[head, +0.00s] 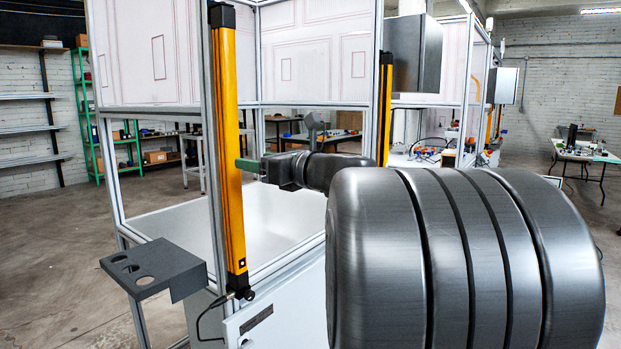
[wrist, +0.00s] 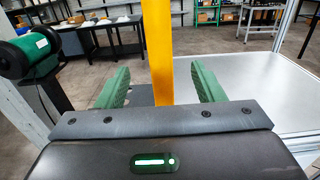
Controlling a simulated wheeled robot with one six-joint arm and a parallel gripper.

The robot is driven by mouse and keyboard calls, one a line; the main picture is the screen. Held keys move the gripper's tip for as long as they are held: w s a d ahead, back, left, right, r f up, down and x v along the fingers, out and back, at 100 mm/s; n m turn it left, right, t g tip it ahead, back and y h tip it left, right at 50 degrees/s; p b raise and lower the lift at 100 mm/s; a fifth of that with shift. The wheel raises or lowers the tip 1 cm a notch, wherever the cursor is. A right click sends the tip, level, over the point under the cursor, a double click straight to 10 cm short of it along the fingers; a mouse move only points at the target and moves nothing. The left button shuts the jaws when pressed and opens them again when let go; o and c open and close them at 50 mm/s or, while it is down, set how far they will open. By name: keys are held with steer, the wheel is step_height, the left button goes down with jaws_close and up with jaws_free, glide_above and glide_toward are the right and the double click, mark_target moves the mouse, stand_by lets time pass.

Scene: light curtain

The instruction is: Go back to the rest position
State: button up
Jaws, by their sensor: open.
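My gripper (head: 246,165) reaches into the light curtain frame in the head view, its green fingers close to the yellow post (head: 228,150). In the wrist view the two green fingers of my gripper (wrist: 160,70) are spread apart, with no object gripped. The yellow post (wrist: 158,45) shows upright between them in that view. The head view does not settle whether a finger touches the post. My arm's large grey links fill the lower right of the head view and hide part of the cell.
A grey holder with round holes (head: 153,266) sticks out left of the post. A second yellow post (head: 384,110) stands to the right. The white cell floor (head: 185,232) looks bare where visible. A green and black round device (wrist: 27,55) is at the wrist view's left.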

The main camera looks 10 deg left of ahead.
steer(key=p+x, duration=0.1)
steer(key=x, duration=0.7)
steer(key=shift+a, duration=0.25)
steer(key=shift+d, duration=0.1)
glide_toward(236, 157)
steer(key=a, duration=0.2)
steer(key=x, duration=0.8)
steer(key=shift+w, duration=0.25)
steer(key=shift+w+a+r+p, duration=0.2)
steer(key=shift+w+a+p, duration=0.1)
steer(key=shift+p, duration=0.45)
steer(key=shift+s+d+n+g+p, duration=0.1)
steer(key=shift+d+n+g+p, duration=0.1)
steer(key=shift+n+g+p, duration=0.35)
steer(key=shift+f+g+y+p, duration=0.1)
steer(key=shift+g+y+p, duration=0.25)
steer(key=shift+p, duration=0.45)
steer(key=shift+f+n+g, duration=0.1)
steer(key=shift+n+g, duration=0.15)
steer(key=shift+g, duration=0.05)
